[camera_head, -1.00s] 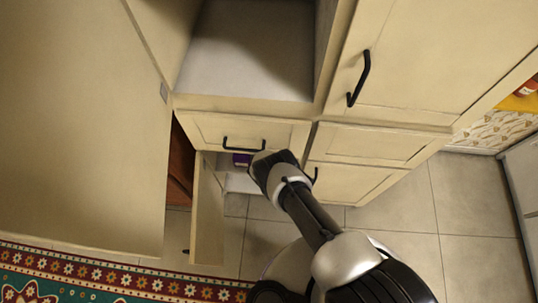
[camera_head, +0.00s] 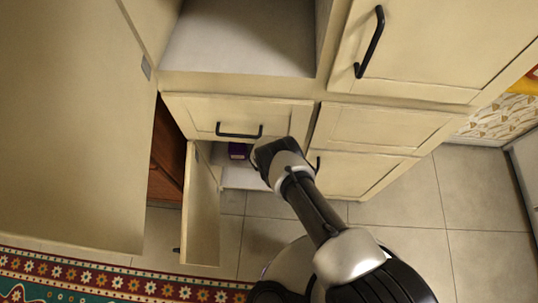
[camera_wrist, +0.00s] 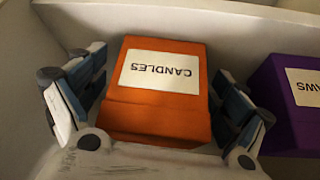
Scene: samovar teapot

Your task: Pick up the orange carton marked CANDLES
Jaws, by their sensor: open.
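The orange carton (camera_wrist: 155,115) with a white CANDLES label shows upside down in the wrist view. It rests in a pale compartment. My gripper (camera_wrist: 158,75) is open, with one finger to the left of the carton and one to the right. The fingers lie close along the carton's sides; I cannot tell whether they touch it. In the head view my gripper (camera_head: 258,155) reaches into the open lower cupboard, and the orange carton is hidden there.
A purple carton (camera_wrist: 292,110) with a partly cut-off label stands right of my gripper; it also shows in the head view (camera_head: 238,151). An open cupboard door (camera_head: 202,205) stands left of my arm. A closed drawer (camera_head: 225,110) is above the opening.

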